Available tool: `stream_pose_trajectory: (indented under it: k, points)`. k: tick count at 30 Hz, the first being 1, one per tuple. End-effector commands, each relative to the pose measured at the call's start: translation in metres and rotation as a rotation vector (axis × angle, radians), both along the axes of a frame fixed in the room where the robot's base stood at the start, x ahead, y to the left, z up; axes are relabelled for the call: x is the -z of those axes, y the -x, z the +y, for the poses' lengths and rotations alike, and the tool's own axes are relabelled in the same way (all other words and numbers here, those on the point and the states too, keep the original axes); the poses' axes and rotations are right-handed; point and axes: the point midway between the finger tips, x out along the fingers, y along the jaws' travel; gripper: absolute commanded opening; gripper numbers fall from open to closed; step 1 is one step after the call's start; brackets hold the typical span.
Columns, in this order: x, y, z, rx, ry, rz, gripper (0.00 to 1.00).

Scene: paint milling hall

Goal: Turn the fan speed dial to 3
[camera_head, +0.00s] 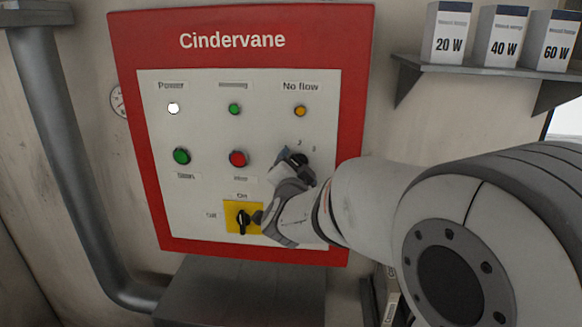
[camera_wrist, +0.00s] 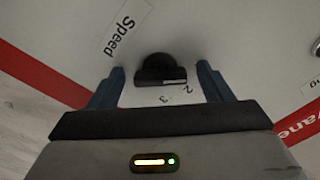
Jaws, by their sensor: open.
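The black speed dial (camera_wrist: 162,67) is on the white panel face in the wrist view, near the "Speed" label, with the numbers 2 and 3 below it. A pale mark shows on its lower edge; I cannot tell for sure which number it points to. My gripper (camera_wrist: 160,74) is open, one blue fingertip on each side of the dial, with a visible gap on both sides. In the head view the dial (camera_head: 299,160) is partly hidden by my gripper (camera_head: 291,162), which is at the panel's right side.
The red-framed Cindervane panel (camera_head: 361,80) carries a green button (camera_head: 181,156), a red button (camera_head: 238,159) and lamps above. A yellow-plated rotary switch (camera_head: 232,208) sits just left of my wrist. A shelf (camera_head: 470,68) with boxes is at upper right.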

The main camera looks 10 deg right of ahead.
Motion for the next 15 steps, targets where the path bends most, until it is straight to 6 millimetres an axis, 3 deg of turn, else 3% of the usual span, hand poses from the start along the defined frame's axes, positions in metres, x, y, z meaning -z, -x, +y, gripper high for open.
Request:
stream_pose_trajectory:
  k: [5,15]
  points:
    - [0.0001,0.0,0.0002,0.0,0.0,0.0,0.73]
    - [0.0001,0.0003,0.0006,-0.001,0.0,0.0,0.46]
